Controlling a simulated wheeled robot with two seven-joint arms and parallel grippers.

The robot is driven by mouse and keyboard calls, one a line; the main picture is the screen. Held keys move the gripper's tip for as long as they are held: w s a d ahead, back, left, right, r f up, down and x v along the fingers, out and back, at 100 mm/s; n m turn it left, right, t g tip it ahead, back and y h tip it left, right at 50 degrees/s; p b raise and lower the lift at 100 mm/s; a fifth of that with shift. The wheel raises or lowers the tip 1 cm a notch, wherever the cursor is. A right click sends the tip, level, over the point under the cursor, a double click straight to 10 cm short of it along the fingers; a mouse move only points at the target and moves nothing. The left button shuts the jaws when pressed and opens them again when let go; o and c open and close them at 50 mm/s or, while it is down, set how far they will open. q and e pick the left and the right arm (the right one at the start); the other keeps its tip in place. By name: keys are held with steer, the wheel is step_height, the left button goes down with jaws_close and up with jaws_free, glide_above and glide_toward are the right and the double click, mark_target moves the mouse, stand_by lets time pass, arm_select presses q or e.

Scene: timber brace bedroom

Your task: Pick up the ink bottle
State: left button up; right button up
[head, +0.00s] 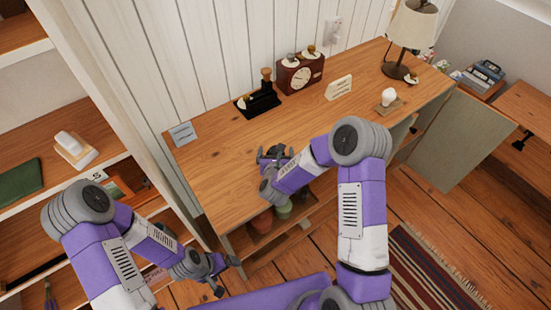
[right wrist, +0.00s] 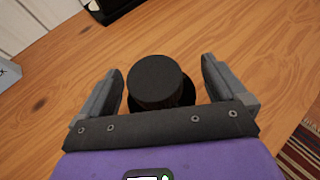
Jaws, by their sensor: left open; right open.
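The ink bottle (right wrist: 158,82) shows in the right wrist view as a dark, round-topped thing standing on the wooden desktop. It lies between the two fingers of my right gripper (right wrist: 163,85), with a gap on each side. My right gripper is open around it and holds nothing. In the head view my right gripper (head: 274,153) is low over the front part of the desk and largely hides the bottle. My left gripper (head: 228,276) is open and empty, below the desk's left front corner.
On the desk (head: 215,170) stand a black stand (head: 258,102), a wooden clock (head: 300,75), a small sign (head: 338,88), a white bulb-like thing (head: 388,97) and a lamp (head: 412,25). A card (head: 183,133) is at the left. Shelves (head: 60,130) stand left.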

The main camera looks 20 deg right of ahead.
steer(key=shift+w+d+f, duration=0.1)
steer(key=shift+w, duration=0.2)
steer(key=c, duration=1.1)
steer(key=shift+c, duration=0.2)
